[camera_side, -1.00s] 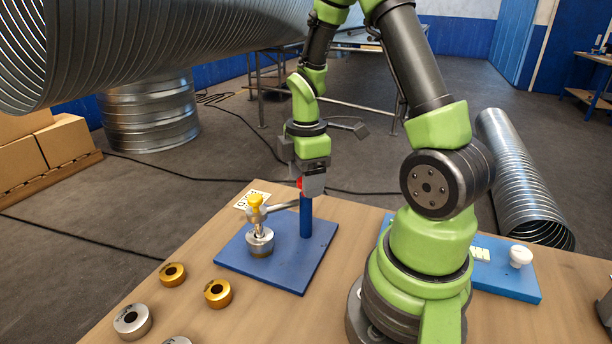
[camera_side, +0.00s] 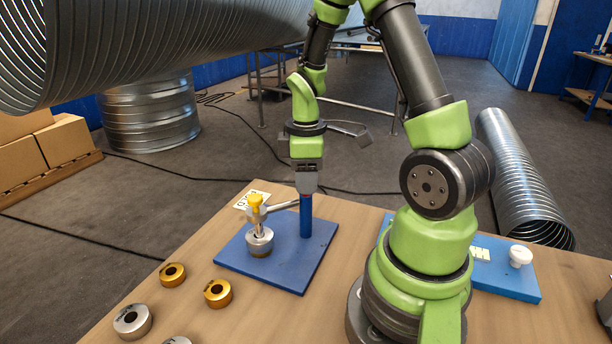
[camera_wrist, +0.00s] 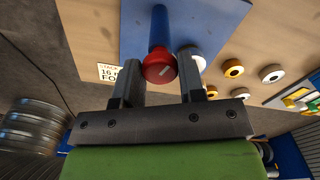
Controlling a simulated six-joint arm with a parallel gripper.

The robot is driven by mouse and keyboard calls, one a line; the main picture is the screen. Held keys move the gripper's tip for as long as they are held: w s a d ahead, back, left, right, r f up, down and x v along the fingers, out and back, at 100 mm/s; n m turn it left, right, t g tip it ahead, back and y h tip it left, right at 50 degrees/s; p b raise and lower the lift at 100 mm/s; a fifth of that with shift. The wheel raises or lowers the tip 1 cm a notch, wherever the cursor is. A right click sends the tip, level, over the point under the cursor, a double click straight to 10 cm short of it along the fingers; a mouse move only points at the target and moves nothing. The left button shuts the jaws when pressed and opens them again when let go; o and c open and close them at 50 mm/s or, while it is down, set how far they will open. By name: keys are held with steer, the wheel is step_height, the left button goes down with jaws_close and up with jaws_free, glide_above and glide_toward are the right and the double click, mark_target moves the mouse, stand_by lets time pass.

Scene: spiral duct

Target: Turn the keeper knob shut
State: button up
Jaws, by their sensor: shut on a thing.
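The red knob (camera_wrist: 158,68) with a pale mark on its top caps the blue post (camera_side: 306,217). The post stands upright on the blue base plate (camera_side: 300,261). My gripper (camera_side: 306,192) points down over the post's top and is shut on the red knob, one finger on each side in the wrist view (camera_wrist: 160,88). In the side view the fingers hide most of the knob. A grey arm (camera_side: 284,206) reaches left from the post to a yellow-topped spindle (camera_side: 256,203) above a metal ring stack (camera_side: 260,241).
Gold rings (camera_side: 218,293) and silver rings (camera_side: 132,321) lie on the wooden table at the front left. A printed card (camera_wrist: 107,72) lies by the plate. A blue panel with a white knob (camera_side: 520,256) is at the right.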

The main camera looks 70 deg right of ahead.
steer(key=m, duration=1.3)
steer(key=shift+m, duration=0.4)
stand_by(0.3)
steer(key=o, duration=0.9)
step_height(320, 180, up, 10)
stand_by(0.3)
